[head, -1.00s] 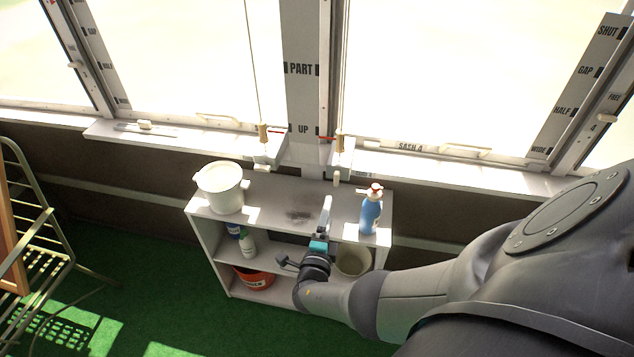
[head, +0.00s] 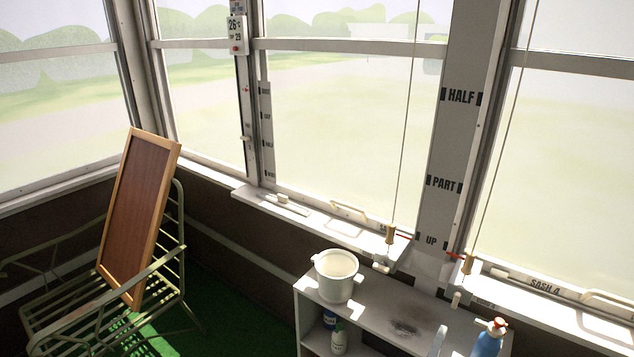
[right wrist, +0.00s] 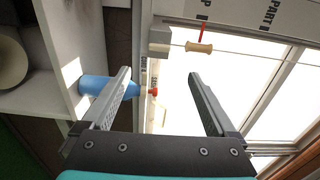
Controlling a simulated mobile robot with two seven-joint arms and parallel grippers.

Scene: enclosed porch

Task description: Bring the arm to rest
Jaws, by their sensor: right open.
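My right gripper (right wrist: 159,76) is open in the right wrist view, its two fingers apart with nothing held between them. In the head view only a pale finger of my right gripper (head: 439,341) shows at the bottom edge, in front of the shelf unit (head: 375,312). The rest of that arm is out of the head view. A blue spray bottle (head: 490,338) with a red and white top stands on the shelf to its right. The bottle (right wrist: 93,85) also shows in the right wrist view, partly behind the left finger. My left gripper is not in view.
A white pot (head: 337,278) stands on the shelf top, left of a dark smudge (head: 405,328). Smaller bottles (head: 338,340) sit below. Window sills and cords with wooden pulls (head: 390,234) lie behind. A metal chair (head: 65,310) holds a framed board (head: 140,215).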

